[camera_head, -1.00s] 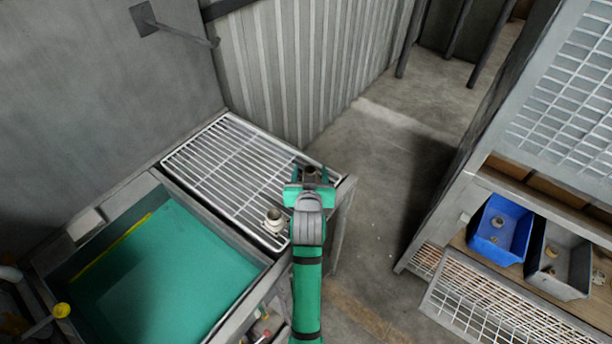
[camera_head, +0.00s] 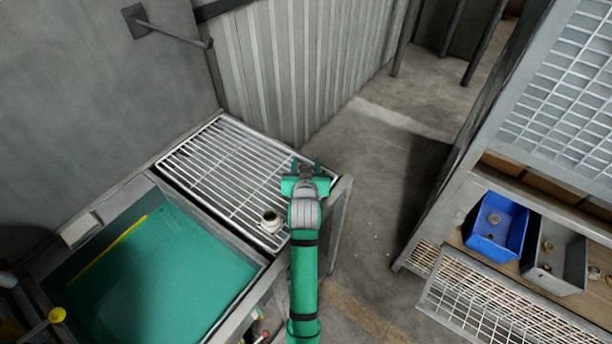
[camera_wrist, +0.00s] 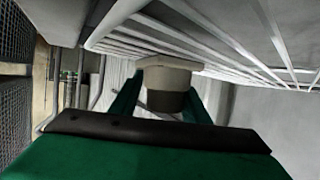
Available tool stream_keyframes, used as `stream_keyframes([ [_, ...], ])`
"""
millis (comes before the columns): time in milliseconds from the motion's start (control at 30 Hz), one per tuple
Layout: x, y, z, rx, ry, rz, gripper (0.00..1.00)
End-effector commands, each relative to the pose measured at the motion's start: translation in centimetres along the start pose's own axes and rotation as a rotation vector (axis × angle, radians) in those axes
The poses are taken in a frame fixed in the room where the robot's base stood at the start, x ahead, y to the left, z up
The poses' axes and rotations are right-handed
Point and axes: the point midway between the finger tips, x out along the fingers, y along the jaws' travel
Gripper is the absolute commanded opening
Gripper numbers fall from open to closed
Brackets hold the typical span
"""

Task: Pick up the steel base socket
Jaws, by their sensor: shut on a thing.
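My gripper (camera_head: 305,166) is over the right end of the wire rack, near its right edge. In the wrist view it is shut on a short socket, which I take to be the steel base socket (camera_wrist: 166,78). It has a wide pale hexagonal end and a narrower grey body between the two green fingers. The pale end appears close to the rack's bars; I cannot tell whether they touch. In the head view the held socket is mostly hidden by my gripper. A second, pale round fitting (camera_head: 270,220) stands on the rack, left of my arm.
The white wire rack (camera_head: 215,165) is otherwise bare. A teal-floored basin (camera_head: 165,275) adjoins it. A grey shelf unit at right holds a blue bin (camera_head: 497,227) and a grey bin (camera_head: 556,262) with small parts. Open floor (camera_head: 385,190) lies between.

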Motion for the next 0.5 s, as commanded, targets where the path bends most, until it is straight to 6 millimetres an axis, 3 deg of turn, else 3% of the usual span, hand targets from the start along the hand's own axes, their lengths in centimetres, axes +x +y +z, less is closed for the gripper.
stream_keyframes([
  [300,0.1,0.3,0.7,-0.003,-0.015,0.004,0.00],
  [500,-0.4,0.8,-0.7,0.000,-0.012,0.011,0.00],
])
